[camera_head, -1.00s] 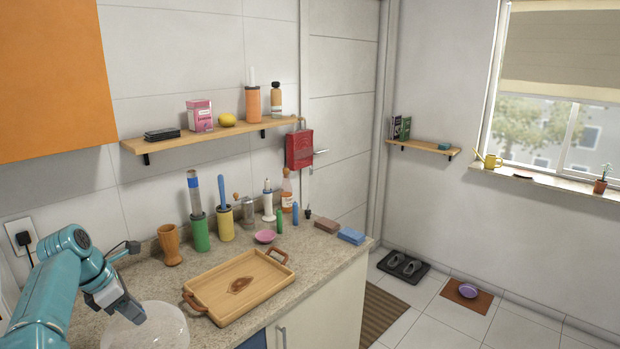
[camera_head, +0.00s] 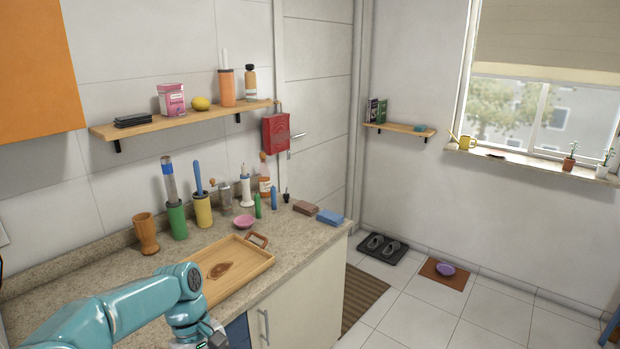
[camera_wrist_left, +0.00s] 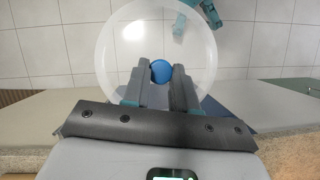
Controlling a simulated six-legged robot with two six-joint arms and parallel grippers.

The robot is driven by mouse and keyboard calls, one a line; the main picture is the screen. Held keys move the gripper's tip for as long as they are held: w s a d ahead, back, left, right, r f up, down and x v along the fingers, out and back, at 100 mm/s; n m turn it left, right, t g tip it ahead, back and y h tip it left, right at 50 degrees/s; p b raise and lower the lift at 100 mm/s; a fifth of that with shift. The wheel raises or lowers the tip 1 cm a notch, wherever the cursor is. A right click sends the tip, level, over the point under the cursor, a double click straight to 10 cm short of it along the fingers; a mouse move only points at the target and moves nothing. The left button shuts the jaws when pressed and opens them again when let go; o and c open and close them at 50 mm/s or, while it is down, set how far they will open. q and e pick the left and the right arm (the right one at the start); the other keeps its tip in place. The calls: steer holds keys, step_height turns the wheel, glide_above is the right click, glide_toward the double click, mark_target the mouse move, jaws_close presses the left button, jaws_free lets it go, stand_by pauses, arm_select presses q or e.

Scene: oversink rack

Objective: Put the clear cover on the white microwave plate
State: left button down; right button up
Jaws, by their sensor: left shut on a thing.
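In the left wrist view the clear cover (camera_wrist_left: 120,57) is a round transparent disc-like shape with a blue knob (camera_wrist_left: 160,71) at its middle. My left gripper (camera_wrist_left: 160,78) is shut on that knob. The cover is over the floor tiles beyond the counter's front edge, off the counter. In the head view my left gripper (camera_head: 208,336) is at the bottom edge, in front of the cabinet, and the cover is out of frame below. The white microwave plate does not show in either view now.
A wooden tray (camera_head: 254,262) with handles lies on the speckled counter (camera_head: 120,273), behind my left forearm. Several bottles and holders stand along the wall, with a pink bowl (camera_head: 244,222) in front. Blue and brown sponges lie at the counter's right end. The floor to the right is mostly open.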

arm_select(q)
steer(key=s+m, duration=0.1)
steer(key=s+f+m+y, duration=0.1)
steer(key=m, duration=0.1)
steer(key=s+f+m, duration=0.1)
steer(key=m, duration=0.1)
steer(key=shift+s+a+g+y, duration=0.2)
steer(key=shift+s+g+y, duration=0.1)
steer(key=shift+g, duration=0.1)
steer(key=shift+a+m+y, duration=0.15)
steer(key=shift+m+y, duration=0.25)
steer(key=shift+m, duration=0.4)
steer(key=shift+w+a+f+m, duration=0.15)
steer(key=shift+w+m, duration=0.1)
steer(key=shift+m, duration=0.45)
steer(key=shift+s, duration=0.2)
steer(key=shift+w, duration=0.2)
steer(key=shift+s, duration=0.15)
